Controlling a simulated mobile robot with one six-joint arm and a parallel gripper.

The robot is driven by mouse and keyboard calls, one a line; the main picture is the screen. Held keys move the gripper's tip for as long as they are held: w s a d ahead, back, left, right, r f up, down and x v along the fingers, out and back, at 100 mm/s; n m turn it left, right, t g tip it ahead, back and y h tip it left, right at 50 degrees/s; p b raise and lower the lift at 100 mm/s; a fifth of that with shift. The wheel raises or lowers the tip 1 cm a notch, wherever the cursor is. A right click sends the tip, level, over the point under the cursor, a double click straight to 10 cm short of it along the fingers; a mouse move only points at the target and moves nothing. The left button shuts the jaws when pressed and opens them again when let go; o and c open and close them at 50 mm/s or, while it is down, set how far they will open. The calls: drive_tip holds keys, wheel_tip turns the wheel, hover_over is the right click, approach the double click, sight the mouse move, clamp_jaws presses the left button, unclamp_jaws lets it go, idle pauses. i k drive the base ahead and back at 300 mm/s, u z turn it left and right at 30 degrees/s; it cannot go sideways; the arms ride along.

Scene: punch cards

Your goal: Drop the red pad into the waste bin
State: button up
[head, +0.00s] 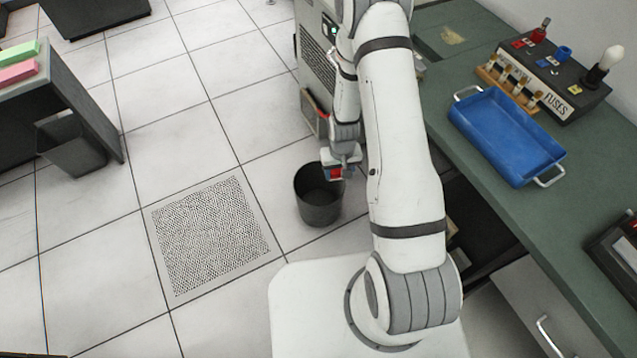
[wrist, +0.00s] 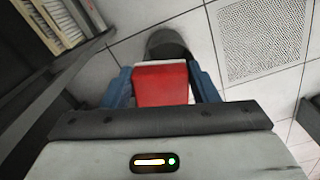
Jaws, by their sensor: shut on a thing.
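The red pad (wrist: 161,86) is held between the two blue fingers of my gripper (wrist: 162,84) in the wrist view, with a pale edge along its far side. In the head view the pad (head: 334,174) shows small at the tip of my gripper (head: 338,170). The dark round waste bin (head: 320,208) stands on the floor, and my gripper is over its upper right rim in the head view; the height above it is hard to tell. In the wrist view the bin (wrist: 168,42) shows just beyond the pad, which hides part of it.
A green bench (head: 480,160) on the right carries a blue tray (head: 505,135) and a fuse box (head: 555,85). Another dark bin (head: 72,147) stands by the left desk. A perforated floor tile (head: 210,235) lies left of the waste bin. The floor around is clear.

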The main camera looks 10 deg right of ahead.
sight(319, 197)
drive_tip(key=i, duration=0.9)
drive_tip(key=u, duration=0.05)
